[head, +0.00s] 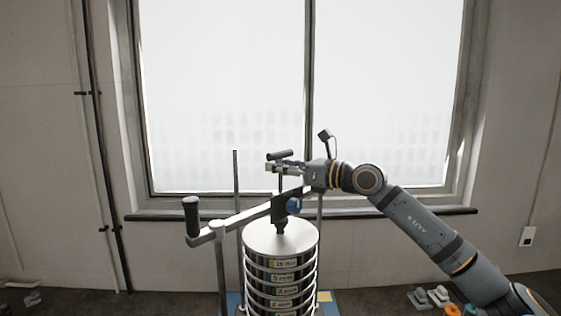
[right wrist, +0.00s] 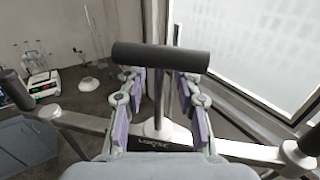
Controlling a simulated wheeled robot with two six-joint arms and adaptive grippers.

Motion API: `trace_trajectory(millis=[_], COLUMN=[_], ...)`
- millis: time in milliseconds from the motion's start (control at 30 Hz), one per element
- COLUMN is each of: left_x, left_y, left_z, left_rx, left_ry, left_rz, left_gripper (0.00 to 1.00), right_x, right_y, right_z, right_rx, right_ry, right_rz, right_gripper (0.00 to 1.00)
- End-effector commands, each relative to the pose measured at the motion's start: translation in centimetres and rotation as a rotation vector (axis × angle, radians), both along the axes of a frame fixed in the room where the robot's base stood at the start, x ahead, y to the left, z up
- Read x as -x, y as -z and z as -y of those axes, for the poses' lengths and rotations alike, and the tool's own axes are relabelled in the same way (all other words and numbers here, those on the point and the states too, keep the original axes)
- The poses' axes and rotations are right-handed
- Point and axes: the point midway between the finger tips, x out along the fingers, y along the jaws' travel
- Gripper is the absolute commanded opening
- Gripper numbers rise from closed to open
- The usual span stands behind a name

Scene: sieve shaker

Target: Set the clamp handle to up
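A T-shaped handle with a black bar grip (head: 280,155) stands on an upright metal stem above the clamp crossbar (head: 250,214). I take it to be the clamp handle. In the right wrist view the black grip (right wrist: 160,57) lies across the picture, with its stem (right wrist: 158,105) below. My right gripper (head: 274,168) is just under the grip. Its fingers (right wrist: 160,95) are spread on both sides of the stem, with gaps visible. The crossbar lies over the stack of round metal sieves (head: 281,240). My left gripper is not in view.
A black upright knob (head: 191,215) sits at the left end of the crossbar. A blue knob (head: 294,205) is at its middle. A thin rod (head: 236,190) rises left of the stack. A window (head: 220,90) is behind. A green-and-white device (right wrist: 42,84) stands on a far bench.

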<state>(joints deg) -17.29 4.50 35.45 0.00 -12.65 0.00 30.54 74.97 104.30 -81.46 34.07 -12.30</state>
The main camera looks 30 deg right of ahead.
Motion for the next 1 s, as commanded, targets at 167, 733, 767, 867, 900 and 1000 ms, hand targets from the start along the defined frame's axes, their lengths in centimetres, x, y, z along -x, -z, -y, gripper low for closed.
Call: trace_trajectory(millis=[167, 733, 767, 867, 900, 1000], left_x=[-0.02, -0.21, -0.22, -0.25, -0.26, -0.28], left_y=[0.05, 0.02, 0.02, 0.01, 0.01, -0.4], left_z=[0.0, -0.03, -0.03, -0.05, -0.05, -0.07], left_rx=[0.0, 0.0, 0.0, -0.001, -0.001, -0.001], left_ry=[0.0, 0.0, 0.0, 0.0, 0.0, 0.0], left_rz=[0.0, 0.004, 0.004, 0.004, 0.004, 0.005], left_gripper=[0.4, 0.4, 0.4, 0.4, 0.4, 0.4], right_x=[0.02, 0.02, 0.02, 0.02, 0.03, 0.03], right_y=[0.02, -0.01, -0.01, -0.01, -0.01, -0.45], right_z=[0.01, 0.02, 0.02, 0.02, 0.03, 0.04], right_rx=[0.0, 0.001, 0.001, 0.001, 0.001, 0.001], right_ry=[0.0, 0.0, 0.0, 0.0, 0.0, 0.0], right_rz=[0.0, 0.0, 0.0, 0.0, 0.0, 0.0], right_gripper=[0.22, 0.0, 0.0, 0.0, 0.0, 0.0])
